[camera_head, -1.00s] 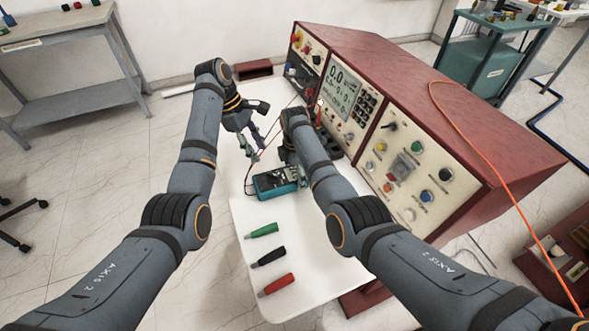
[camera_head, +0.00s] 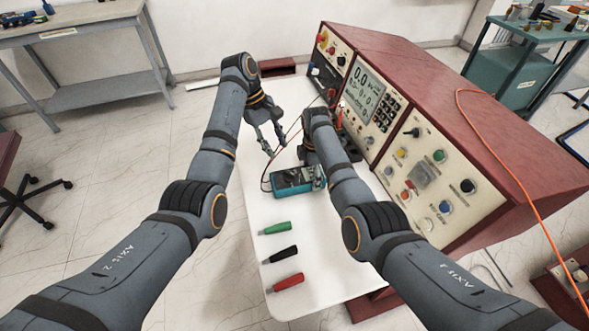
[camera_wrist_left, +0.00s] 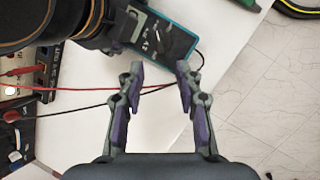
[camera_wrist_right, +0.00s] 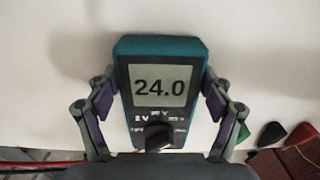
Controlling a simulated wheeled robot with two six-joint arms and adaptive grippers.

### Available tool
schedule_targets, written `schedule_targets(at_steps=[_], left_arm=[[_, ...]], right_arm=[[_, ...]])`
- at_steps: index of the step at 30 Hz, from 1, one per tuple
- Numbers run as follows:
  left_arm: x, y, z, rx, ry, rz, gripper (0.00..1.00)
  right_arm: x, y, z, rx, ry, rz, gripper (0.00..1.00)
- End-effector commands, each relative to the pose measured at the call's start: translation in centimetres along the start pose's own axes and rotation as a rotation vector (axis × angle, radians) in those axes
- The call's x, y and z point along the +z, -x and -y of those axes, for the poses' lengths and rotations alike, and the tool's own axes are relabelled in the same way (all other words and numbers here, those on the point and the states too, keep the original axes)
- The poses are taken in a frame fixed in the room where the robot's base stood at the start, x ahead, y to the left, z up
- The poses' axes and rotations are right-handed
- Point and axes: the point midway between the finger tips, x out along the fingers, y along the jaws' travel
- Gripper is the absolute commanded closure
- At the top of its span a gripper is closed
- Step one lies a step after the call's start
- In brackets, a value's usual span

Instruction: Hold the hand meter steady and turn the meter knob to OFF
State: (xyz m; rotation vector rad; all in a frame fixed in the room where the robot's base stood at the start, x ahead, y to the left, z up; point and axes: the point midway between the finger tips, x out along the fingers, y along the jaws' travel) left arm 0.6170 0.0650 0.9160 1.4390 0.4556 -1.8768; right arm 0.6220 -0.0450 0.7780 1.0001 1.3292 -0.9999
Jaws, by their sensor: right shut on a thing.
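The hand meter (camera_head: 292,188), a teal body with a dark face, lies on the white table. Its display reads 24.0 in the right wrist view (camera_wrist_right: 159,87), and its black knob (camera_wrist_right: 158,138) sits below the display. The knob's exact setting is hard to read. My right gripper (camera_wrist_right: 160,98) is shut on the meter, one finger against each side of its body. My left gripper (camera_head: 272,146) is open and empty above the table, left of and behind the meter. In the left wrist view the meter (camera_wrist_left: 168,42) lies beyond the open fingertips (camera_wrist_left: 160,72), partly hidden by my right arm.
Green (camera_head: 275,228), black (camera_head: 280,255) and red (camera_head: 286,282) plugs lie on the front of the table (camera_head: 330,270). A large red test console (camera_head: 455,115) borders the right side. Red and black leads (camera_wrist_left: 90,89) run by the meter. An orange cable (camera_head: 515,150) crosses the console.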

Motion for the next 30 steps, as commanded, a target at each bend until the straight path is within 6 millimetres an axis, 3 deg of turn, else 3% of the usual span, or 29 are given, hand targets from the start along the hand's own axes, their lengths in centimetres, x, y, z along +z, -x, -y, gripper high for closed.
schedule_targets(at_steps=[21,27,30], left_arm=[[-0.6,1.8,-0.5,0.03,-2.198,0.057,0.65],[-0.7,2.1,-0.5,0.057,-2.651,0.065,0.65],[-0.7,2.2,-0.5,0.066,-2.778,0.065,0.65]], right_arm=[[0.0,0.0,0.0,-0.001,0.0,0.0,0.69],[0.0,0.0,0.0,-0.001,0.0,0.0,0.69],[0.0,0.0,0.0,-0.001,0.0,0.0,0.69]])
